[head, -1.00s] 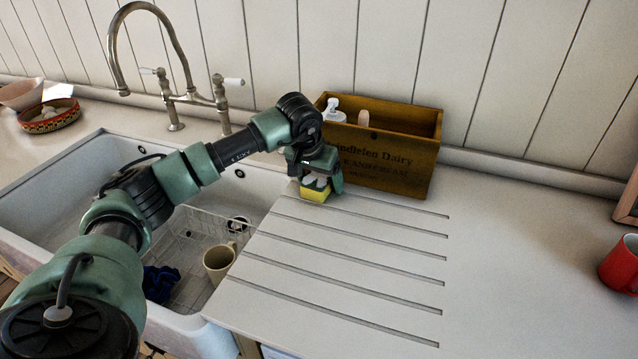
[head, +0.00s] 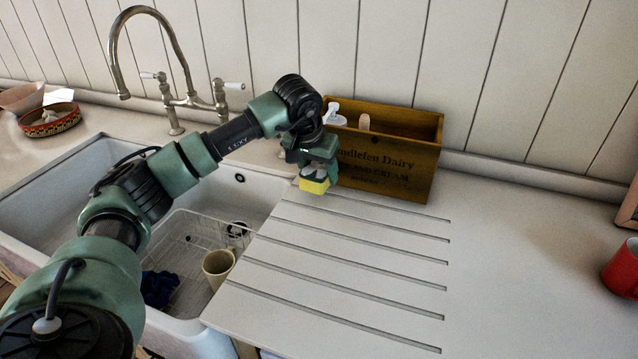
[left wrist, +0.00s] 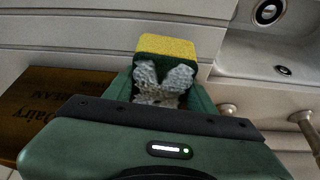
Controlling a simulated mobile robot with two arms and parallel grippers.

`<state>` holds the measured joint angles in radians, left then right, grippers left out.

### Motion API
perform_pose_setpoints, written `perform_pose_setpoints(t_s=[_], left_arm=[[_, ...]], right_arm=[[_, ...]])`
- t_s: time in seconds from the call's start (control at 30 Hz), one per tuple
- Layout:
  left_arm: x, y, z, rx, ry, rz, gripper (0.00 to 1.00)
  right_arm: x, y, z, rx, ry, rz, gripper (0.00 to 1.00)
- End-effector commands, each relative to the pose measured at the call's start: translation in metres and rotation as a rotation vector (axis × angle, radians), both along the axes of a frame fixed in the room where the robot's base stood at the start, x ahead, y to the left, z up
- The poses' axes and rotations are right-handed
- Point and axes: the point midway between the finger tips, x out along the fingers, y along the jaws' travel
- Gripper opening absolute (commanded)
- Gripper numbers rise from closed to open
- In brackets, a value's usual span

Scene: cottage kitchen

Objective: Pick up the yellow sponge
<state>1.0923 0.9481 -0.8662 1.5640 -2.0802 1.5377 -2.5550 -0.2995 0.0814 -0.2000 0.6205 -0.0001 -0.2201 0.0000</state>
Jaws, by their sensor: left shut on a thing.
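The yellow sponge (head: 315,186) has a dark green layer and hangs below my left gripper (head: 316,172), slightly above the grooved drainboard, in front of the wooden crate. In the left wrist view the sponge (left wrist: 165,47) sits at the tips of the pale, textured finger pads of my left gripper (left wrist: 163,82). The gripper is shut on the sponge. The far side of the sponge is hidden. My right gripper is in no view.
The wooden crate (head: 390,178), holding a white pump bottle (head: 335,115) and a brush-like handle, stands behind. At left is the sink (head: 75,190) with a wire rack, a beige mug (head: 217,266) and a blue cloth (head: 160,288). A red mug (head: 622,268) is far right. The drainboard's middle is clear.

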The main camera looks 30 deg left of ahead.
Motion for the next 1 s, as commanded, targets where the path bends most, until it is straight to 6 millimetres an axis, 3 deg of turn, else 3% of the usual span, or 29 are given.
perform_pose_setpoints(t_s=[0.17,0.27,0.7,1.0], left_arm=[[0.001,0.0,0.035,0.0,-0.006,0.001,0.18],[-0.017,-0.003,0.032,0.003,0.0,-0.001,0.18],[-0.136,-0.031,0.03,0.005,-0.001,-0.001,0.18],[-0.183,-0.044,0.033,0.001,-0.001,0.0,0.18]], right_arm=[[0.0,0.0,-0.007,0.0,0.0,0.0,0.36],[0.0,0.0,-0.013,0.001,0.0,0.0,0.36],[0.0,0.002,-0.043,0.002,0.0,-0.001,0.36],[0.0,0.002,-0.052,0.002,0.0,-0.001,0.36]])
